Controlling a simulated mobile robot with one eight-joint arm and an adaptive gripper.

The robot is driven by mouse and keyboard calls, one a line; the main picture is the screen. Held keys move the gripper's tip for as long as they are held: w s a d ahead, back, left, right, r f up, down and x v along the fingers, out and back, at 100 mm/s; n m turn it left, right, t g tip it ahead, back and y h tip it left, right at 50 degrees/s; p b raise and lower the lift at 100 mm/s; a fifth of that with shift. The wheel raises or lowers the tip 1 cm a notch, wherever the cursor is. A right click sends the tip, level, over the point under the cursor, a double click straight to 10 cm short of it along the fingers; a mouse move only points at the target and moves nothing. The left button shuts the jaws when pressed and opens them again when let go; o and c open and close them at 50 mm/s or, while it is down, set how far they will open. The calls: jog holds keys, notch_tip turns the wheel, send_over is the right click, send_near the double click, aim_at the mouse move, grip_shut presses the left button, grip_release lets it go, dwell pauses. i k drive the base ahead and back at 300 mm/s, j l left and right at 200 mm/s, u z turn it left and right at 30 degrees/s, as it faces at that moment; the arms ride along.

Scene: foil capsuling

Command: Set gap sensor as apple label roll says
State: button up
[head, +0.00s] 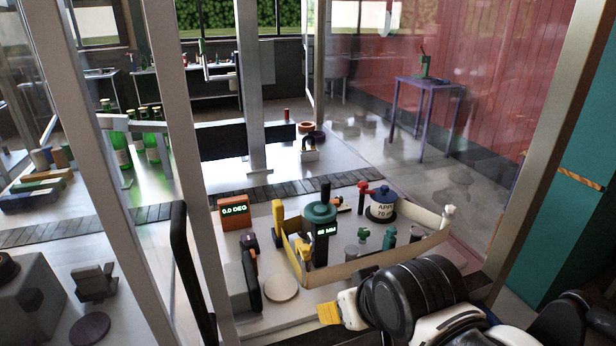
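The apple label roll (381,211) stands at the back right of the near bench, with a blue top and a pale band reading "APPL" and "70 m", the rest cut off. The gap sensor (321,214) seems to be the dark post with a teal round collar left of the roll. Its small display (327,231) shows two digits and "MM"; the digits are too small to read surely. My gripper (334,312) seems to be the white and yellow end at the bottom centre, in front of the bench and apart from both. Its fingers are not clear.
An orange display box (234,212) reads "0.0 DEG". A curved tan strip (347,269) runs around the sensor and several small green and grey parts. A pale round disc (281,288) lies at the front left. Metal frame posts (183,120) and a black handle (184,262) stand at the left.

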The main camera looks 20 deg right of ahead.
aim_at(390, 241)
jog(key=l+u, duration=0.1)
jog(key=l, duration=0.35)
jog(key=k+l+u, duration=0.1)
jog(key=l, duration=0.35)
jog(key=k+l+u, duration=0.1)
jog(key=l, duration=0.3)
jog(key=k+l+u, duration=0.1)
jog(key=l, duration=0.35)
jog(key=k+l, duration=0.1)
jog(key=l, duration=0.3)
jog(key=k+l+u, duration=0.15)
jog(key=l, duration=0.3)
jog(key=i, duration=0.05)
